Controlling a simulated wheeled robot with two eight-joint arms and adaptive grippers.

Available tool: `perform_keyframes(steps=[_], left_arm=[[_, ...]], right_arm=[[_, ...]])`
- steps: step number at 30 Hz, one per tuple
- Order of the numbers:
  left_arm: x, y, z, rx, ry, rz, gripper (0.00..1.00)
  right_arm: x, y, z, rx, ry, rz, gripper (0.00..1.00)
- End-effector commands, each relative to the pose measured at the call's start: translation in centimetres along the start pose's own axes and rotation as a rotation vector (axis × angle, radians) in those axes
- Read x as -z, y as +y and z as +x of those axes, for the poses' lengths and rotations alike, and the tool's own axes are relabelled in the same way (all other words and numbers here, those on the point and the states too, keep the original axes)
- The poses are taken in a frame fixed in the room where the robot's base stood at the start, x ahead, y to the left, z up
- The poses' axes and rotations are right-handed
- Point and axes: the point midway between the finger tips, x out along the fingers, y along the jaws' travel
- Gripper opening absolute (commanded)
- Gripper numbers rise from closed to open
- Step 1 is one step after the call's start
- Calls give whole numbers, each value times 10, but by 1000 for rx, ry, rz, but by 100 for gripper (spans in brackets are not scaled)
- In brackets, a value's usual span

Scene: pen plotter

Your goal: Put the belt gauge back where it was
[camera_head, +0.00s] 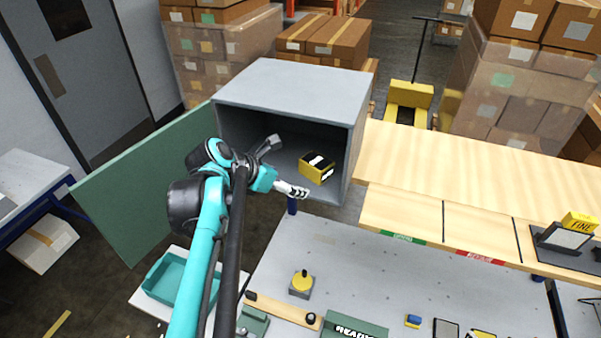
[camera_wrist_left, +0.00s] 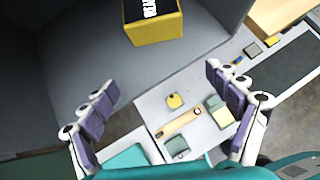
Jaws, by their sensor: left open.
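A yellow box with a black top and white lettering (camera_head: 316,168) sits inside the open grey cabinet (camera_head: 290,85), near its right wall. It is the likeliest belt gauge, but I cannot read its label fully. It also shows at the top of the left wrist view (camera_wrist_left: 155,28), beyond the fingertips. My left gripper (camera_head: 286,168) is at the cabinet mouth, just left of and in front of the box. Its two fingers are spread wide in the left wrist view (camera_wrist_left: 163,84), with nothing between them. My right gripper is out of view.
The cabinet's green door (camera_head: 140,195) stands open on the left. A grey worktable (camera_head: 380,285) in front carries a yellow knob on a base (camera_head: 302,284), a green READY block (camera_head: 355,328) and small parts. A wooden shelf (camera_head: 450,190) runs right of the cabinet. A teal tray (camera_head: 180,277) lies lower left.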

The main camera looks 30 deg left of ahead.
Motion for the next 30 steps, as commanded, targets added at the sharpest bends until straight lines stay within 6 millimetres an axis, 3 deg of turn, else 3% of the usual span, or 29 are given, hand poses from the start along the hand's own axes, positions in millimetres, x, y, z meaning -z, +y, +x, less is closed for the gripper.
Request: perform_keyframes(steps=[5, 8, 11, 18, 24, 27, 30], left_arm=[[12, -2, -10, 1, 4, 21, 89], [17, -17, -6, 10, 24, 164, 89], [27, -46, 4, 31, 64, 488, 89], [69, -125, 26, 132, 146, 1658, 89], [98, -166, 34, 212, 155, 2522, 89], [106, -176, 36, 234, 152, 2799, 89], [110, -181, 37, 246, 152, 2955, 89]], right_arm=[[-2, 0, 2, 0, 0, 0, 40], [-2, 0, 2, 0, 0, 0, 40], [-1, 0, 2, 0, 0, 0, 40], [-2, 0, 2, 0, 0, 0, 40], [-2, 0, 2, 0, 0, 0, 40], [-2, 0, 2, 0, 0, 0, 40], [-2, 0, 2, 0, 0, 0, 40]])
